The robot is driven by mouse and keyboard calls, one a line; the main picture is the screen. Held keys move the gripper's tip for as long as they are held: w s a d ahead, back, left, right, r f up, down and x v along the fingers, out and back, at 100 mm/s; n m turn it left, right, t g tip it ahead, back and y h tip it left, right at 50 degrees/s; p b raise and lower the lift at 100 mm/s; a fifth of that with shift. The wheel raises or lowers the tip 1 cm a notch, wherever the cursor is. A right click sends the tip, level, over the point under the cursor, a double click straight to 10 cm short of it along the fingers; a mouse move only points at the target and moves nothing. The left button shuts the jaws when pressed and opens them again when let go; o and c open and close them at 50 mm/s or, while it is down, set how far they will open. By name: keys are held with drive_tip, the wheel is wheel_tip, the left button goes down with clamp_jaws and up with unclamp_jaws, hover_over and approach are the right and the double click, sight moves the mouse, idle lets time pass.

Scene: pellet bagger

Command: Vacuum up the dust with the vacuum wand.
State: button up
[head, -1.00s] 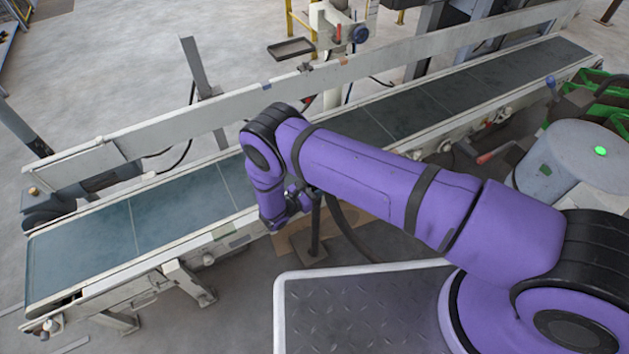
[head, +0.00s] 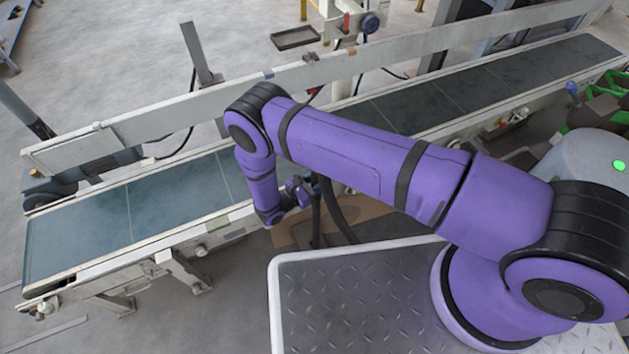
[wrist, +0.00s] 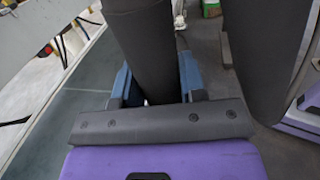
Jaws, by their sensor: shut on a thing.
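My gripper (head: 306,188) hangs beside the near side of the conveyor, partly behind my own arm. In the wrist view its two blue fingers (wrist: 156,82) are shut on the dark grey vacuum wand (wrist: 148,45), one on each side of the tube. In the head view the wand (head: 316,212) points down towards the floor. A thick dark hose (wrist: 268,50) runs beside it, and it also shows in the head view (head: 341,214). The grey vacuum drum (head: 590,160) with a green light stands at the right. I cannot make out the dust in either view.
The long conveyor with its dark belt (head: 172,208) crosses the view, with a pale side rail (head: 230,108) behind it. A tan sheet (head: 368,209) lies on the floor below the wand. Green crates (head: 609,88) stand at the far right. The floor at lower left is mostly clear.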

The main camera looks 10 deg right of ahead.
drive_tip(key=s+d+x, duration=0.1)
drive_tip(key=s+x, duration=0.1)
drive_tip(key=x, duration=1.4)
drive_tip(key=s+d+x, duration=0.2)
drive_tip(key=s+x, duration=0.1)
drive_tip(key=x, duration=1.3)
drive_tip(key=shift+d, duration=0.3)
idle(2.6)
drive_tip(key=shift+s+f, duration=0.1)
idle(0.3)
